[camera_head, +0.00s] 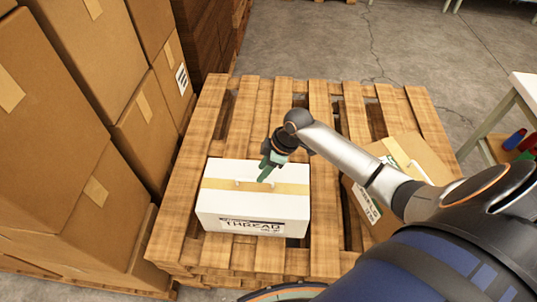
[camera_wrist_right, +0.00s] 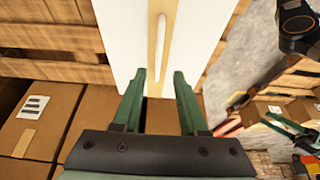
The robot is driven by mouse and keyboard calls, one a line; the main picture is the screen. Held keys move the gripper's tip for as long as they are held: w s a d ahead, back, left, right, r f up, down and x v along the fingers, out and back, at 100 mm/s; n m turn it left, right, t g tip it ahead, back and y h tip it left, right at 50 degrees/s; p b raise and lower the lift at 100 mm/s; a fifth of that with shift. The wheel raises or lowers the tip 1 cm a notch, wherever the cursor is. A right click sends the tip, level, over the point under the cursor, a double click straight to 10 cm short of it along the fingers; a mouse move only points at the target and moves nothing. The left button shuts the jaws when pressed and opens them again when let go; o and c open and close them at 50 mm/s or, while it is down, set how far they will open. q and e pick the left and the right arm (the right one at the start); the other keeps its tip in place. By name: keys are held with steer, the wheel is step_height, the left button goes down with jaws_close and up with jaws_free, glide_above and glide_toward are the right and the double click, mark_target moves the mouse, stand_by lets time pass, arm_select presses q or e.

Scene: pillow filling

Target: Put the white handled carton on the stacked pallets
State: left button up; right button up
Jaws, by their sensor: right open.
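The white handled carton (camera_head: 225,207) sits upright on the stacked pallets (camera_head: 190,185), toward their near left side. It has a tan tape strip, a white handle on top and a THREAD label on its front. My right gripper (camera_head: 266,172) is over the carton's top, close to the handle. In the right wrist view, its green fingers (camera_wrist_right: 162,80) are apart and empty, with the carton (camera_wrist_right: 125,40) and its handle (camera_wrist_right: 160,45) beyond the tips. A dark joint and green fingers at the right edge there look like my left gripper (camera_wrist_right: 285,122); its opening is unclear.
A brown carton (camera_head: 412,155) lies on the pallets at the right, partly behind my right arm. Tall stacks of brown cartons (camera_head: 50,130) stand close on the left. A table (camera_head: 525,85) with coloured items is at the right edge. Bare slats show behind the white carton.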

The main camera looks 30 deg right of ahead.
steer(key=v, duration=0.4)
steer(key=m+t, duration=0.3)
steer(key=m, duration=0.1)
glide_above(263, 215)
step_height(263, 215, down, 9)
steer(key=shift+r, duration=0.2)
steer(key=s+a+m+t+h, duration=0.1)
steer(key=s+a+m+t, duration=0.2)
steer(key=s, duration=0.6)
steer(key=shift+s+f+m+t, duration=0.25)
steer(key=shift+f+m, duration=0.25)
steer(key=shift+m, duration=0.3)
